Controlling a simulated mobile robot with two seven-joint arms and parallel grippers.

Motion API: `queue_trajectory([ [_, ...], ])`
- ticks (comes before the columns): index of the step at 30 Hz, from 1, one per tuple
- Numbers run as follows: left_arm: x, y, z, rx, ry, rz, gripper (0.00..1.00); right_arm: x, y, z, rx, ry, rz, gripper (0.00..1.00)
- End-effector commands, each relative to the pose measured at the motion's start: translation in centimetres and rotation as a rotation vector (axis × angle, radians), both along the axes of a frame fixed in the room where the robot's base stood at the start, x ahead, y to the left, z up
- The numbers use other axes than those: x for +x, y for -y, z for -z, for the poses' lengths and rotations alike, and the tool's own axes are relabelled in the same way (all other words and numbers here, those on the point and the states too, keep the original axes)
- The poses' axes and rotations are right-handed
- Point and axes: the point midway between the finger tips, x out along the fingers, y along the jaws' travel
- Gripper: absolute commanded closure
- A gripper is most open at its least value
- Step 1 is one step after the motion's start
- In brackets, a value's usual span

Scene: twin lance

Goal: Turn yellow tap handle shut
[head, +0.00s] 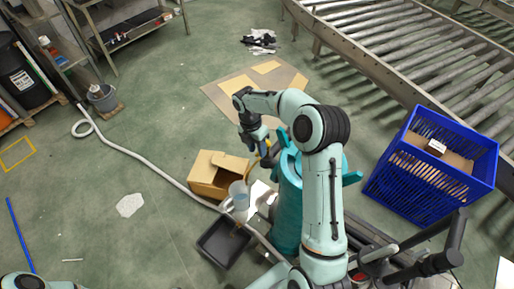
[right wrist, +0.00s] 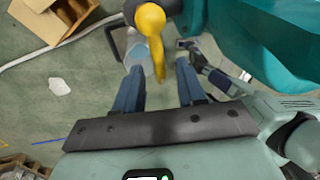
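The yellow tap handle (right wrist: 151,30) shows at the top of the right wrist view, its lever pointing down the picture between the fingertips. In the head view only a small bit of the yellow handle (head: 267,148) shows beside my gripper, in front of the teal tank (head: 288,205). My right gripper (right wrist: 158,72) is open, with one dark blue finger on each side of the lever and a visible gap on both sides. The right gripper (head: 257,140) also shows in the head view, near the top of the tank.
A clear container (head: 238,194) stands by the tank, near a black tray (head: 213,254). An open cardboard box (head: 206,183) lies behind it. A blue crate (head: 400,181) stands at right, below a roller conveyor (head: 400,50). A grey hose (head: 140,158) crosses the floor.

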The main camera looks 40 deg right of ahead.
Motion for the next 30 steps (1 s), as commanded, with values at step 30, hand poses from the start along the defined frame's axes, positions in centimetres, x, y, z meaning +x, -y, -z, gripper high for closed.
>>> queue_trajectory([
  [30, 0.02, 0.0, -0.01, 0.0, 0.0, 0.0, 0.57, 0.71, -0.06, 0.22, 0.0, 0.0, 0.133, 1.0],
])
